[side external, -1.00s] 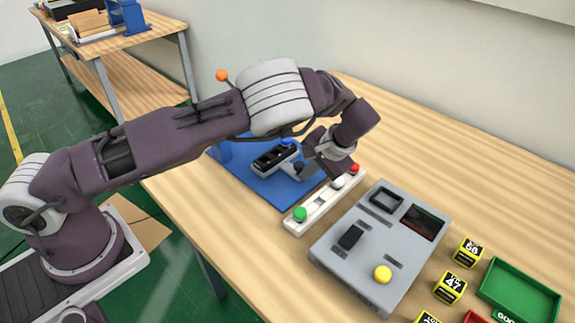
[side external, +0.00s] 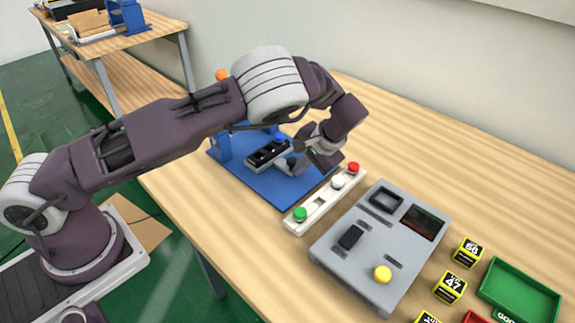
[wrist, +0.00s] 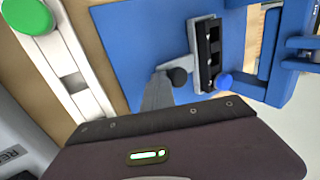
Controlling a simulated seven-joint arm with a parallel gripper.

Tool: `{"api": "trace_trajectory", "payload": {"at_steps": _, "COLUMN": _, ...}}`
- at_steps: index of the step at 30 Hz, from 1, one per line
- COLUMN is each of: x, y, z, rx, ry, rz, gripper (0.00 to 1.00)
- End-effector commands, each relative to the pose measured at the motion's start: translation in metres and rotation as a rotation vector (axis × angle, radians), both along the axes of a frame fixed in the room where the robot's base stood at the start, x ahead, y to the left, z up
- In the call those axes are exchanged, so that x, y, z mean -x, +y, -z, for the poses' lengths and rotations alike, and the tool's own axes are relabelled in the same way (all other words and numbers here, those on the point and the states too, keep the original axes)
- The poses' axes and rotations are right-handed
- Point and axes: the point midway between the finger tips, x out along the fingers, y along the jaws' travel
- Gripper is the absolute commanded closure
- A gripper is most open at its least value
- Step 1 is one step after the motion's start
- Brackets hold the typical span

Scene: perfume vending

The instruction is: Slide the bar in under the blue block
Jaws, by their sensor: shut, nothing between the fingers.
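The bar (side external: 268,152), black with a slotted top and a grey side, lies on a blue base plate (side external: 286,193). It has a blue knob (side external: 280,138) at one end, and a black knob (side external: 292,160) sticks out from its side. The blue block (side external: 223,147) stands at the plate's far-left side, mostly hidden behind my arm; it shows at the right in the wrist view (wrist: 270,45). My gripper (wrist: 162,75) is shut and empty, its fingertips beside the black knob. I cannot tell whether they touch it.
A white strip (side external: 322,205) with green, white and red buttons lies close to the plate. A grey console (side external: 365,270) with a yellow button stands nearer the front. Yellow numbered cubes (side external: 467,253) and a green tray (side external: 515,290) are at the right.

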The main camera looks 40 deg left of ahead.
Motion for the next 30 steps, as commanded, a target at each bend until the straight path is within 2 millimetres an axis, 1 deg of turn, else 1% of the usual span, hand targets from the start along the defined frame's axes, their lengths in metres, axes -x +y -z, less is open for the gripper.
{"api": "trace_trajectory", "payload": {"at_steps": 15, "x": 0.0, "y": 0.021, "z": 0.0, "rx": 0.0, "ry": 0.0, "rz": -0.001, "gripper": 1.0}}
{"api": "trace_trajectory", "payload": {"at_steps": 30, "x": 0.0, "y": 0.024, "z": 0.0, "rx": 0.0, "ry": 0.001, "rz": 0.0, "gripper": 1.0}}
